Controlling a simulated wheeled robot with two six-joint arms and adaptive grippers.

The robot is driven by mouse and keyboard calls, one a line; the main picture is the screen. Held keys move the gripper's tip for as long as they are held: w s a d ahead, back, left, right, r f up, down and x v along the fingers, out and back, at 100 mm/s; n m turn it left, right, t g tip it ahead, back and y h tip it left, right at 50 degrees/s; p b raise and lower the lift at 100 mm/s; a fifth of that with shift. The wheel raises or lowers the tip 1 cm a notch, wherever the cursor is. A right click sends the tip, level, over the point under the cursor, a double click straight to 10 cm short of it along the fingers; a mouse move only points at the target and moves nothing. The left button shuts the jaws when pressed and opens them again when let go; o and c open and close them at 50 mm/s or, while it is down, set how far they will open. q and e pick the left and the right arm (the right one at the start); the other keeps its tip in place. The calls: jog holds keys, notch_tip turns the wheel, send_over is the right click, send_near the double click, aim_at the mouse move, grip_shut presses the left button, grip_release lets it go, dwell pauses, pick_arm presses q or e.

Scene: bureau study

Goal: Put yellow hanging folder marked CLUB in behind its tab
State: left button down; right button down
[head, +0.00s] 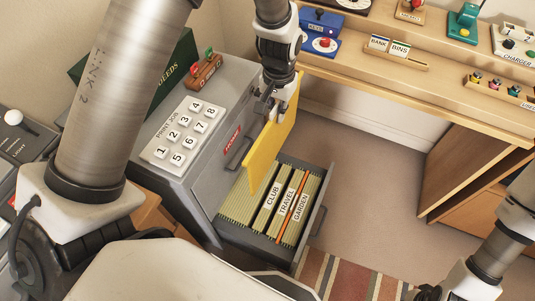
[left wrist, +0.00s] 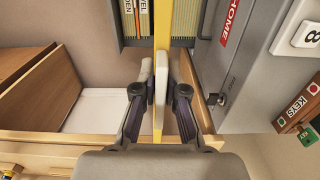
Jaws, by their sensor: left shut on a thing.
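My left gripper (head: 272,106) is shut on the top of the yellow hanging folder (head: 270,145) and holds it upright. In the left wrist view the folder (left wrist: 162,35) is edge-on between the fingertips (left wrist: 160,82). No CLUB marking is readable on it. The open drawer (head: 316,216) has tabs CLUB (head: 271,197), TRAVEL (head: 287,201) and GARDEN (head: 301,206). The folder's lower end is over the drawer, on the cabinet side of the CLUB tab; whether it touches the rails is unclear. My right gripper (head: 429,292) is only partly visible at the bottom right.
An orange folder (head: 289,214) stands in the drawer.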

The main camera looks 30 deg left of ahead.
pick_arm(q)
notch_tip(320, 180, down, 28)
jog(key=a+b, duration=0.2)
jog(key=b, duration=2.1)
jog(key=shift+s+a+f+b, duration=0.15)
jog(key=shift+s+a+b, duration=0.15)
jog(key=shift+s+a, duration=0.15)
